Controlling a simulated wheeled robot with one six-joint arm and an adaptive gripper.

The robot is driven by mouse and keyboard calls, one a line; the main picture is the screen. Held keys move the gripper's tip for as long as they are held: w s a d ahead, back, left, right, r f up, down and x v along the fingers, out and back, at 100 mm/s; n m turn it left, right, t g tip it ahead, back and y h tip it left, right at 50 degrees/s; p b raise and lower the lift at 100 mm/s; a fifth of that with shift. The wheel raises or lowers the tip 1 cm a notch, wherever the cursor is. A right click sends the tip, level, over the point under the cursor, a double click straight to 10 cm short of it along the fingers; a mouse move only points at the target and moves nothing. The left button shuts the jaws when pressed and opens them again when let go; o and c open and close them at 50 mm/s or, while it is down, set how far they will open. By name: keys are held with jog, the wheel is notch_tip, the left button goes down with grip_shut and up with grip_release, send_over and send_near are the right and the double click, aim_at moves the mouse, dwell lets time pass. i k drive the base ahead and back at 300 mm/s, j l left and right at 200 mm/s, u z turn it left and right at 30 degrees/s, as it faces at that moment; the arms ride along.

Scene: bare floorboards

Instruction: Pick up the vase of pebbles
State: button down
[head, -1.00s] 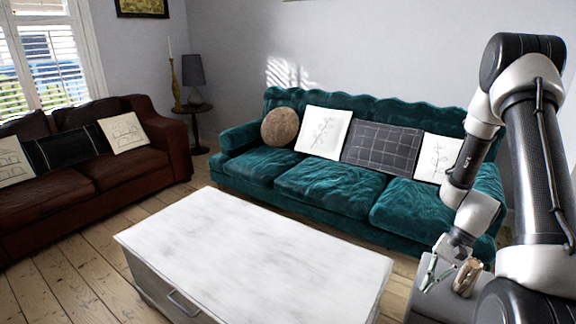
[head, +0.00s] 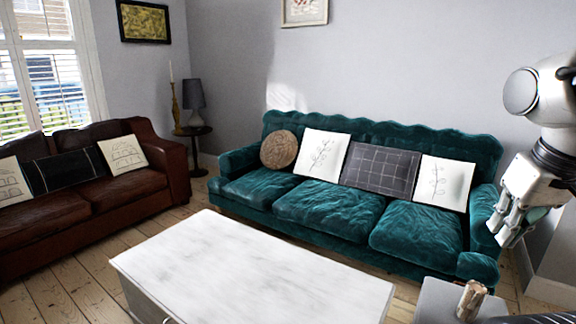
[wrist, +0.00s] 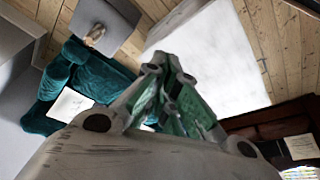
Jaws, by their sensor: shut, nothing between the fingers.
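The vase of pebbles (head: 471,299), a small brownish container, stands upright on a grey side table (head: 434,300) at the bottom right of the head view. Its pebbles are too small to make out. It also shows in the wrist view (wrist: 95,35), at the upper left on the table top. My gripper (head: 507,234) is raised above and to the right of the vase, clear of it. In the wrist view my gripper's green-padded fingers (wrist: 166,62) are together with nothing between them.
A white coffee table (head: 250,268) fills the front middle. A teal sofa (head: 330,208) stands behind it and a brown leather sofa (head: 80,205) is at the left. A small round table with a lamp (head: 195,100) is in the corner. Floorboards show between the furniture.

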aim_at(474, 293)
jog(key=k+j, duration=0.1)
jog(key=k, duration=0.9)
jog(key=i+l, duration=0.25)
jog(key=l, duration=0.15)
jog(key=i+l, duration=0.25)
jog(key=l, duration=0.2)
jog(key=i+l, duration=0.25)
jog(key=l, duration=0.15)
jog(key=i+l, duration=0.25)
jog(key=l, duration=0.15)
jog(key=i+l, duration=0.25)
jog(key=l, duration=0.15)
jog(key=i+l, duration=0.2)
jog(key=l, duration=0.25)
jog(key=i+l, duration=0.25)
jog(key=l, duration=0.15)
